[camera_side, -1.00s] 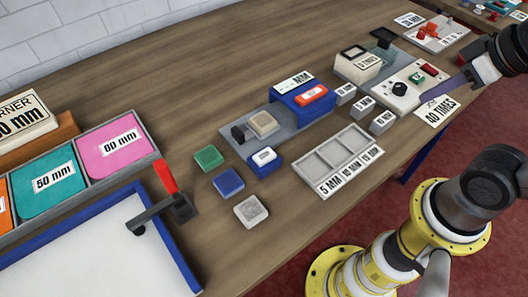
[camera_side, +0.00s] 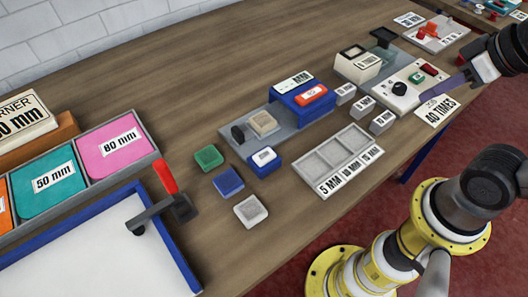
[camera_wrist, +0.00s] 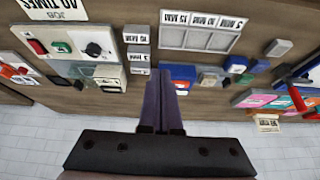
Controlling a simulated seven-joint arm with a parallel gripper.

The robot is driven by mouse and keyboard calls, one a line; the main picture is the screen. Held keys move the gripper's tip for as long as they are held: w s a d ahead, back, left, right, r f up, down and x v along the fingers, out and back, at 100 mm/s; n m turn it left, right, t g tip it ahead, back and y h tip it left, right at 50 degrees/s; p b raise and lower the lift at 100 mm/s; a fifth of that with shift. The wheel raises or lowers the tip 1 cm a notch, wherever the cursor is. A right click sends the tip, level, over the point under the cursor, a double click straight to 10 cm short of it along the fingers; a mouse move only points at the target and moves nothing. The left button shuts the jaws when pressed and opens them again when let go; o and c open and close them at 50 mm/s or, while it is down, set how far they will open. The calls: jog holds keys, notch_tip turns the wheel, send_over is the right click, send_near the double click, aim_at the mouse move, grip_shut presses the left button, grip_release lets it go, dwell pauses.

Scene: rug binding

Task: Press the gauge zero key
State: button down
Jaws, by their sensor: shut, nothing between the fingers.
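The thickness gauge is a blue housing (camera_side: 290,91) with a small white display, on a grey base plate (camera_side: 287,143). An orange-red key (camera_side: 312,94) with a small label sits on its front. A small blue block (camera_side: 265,166) with a white-topped key (camera_side: 264,155) stands at the plate's near end. The labels are too small to read, so I cannot tell which is the zero key. My gripper (camera_side: 445,92) has purple fingers, shut and empty, beside the white control box, well right of the gauge. The shut fingers (camera_wrist: 160,76) also show in the wrist view.
A white control box (camera_side: 398,98) with a black knob lies near my fingers, above the "40 TIMES" card (camera_side: 432,112). Small labelled blocks (camera_side: 383,122) and a grey sectioned tray (camera_side: 338,158) lie in front of the gauge. Green, blue and grey pieces (camera_side: 251,210) lie left.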

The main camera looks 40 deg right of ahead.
jog(key=w+d+r+t+h, duration=0.2)
jog(key=w+d+r, duration=0.15)
jog(key=w, duration=0.45)
jog(key=w+a+n+t, duration=0.2)
jog(key=w+a+n, duration=0.1)
jog(key=w+a, duration=0.45)
jog(key=n+y, duration=0.4)
jog(key=n, duration=0.5)
send_over(269, 157)
notch_tip(269, 157, down, 8)
jog(key=shift+r+g, duration=0.2)
jog(key=shift+g, duration=0.1)
jog(key=shift+s, duration=0.1)
jog(key=shift+f, duration=4.4)
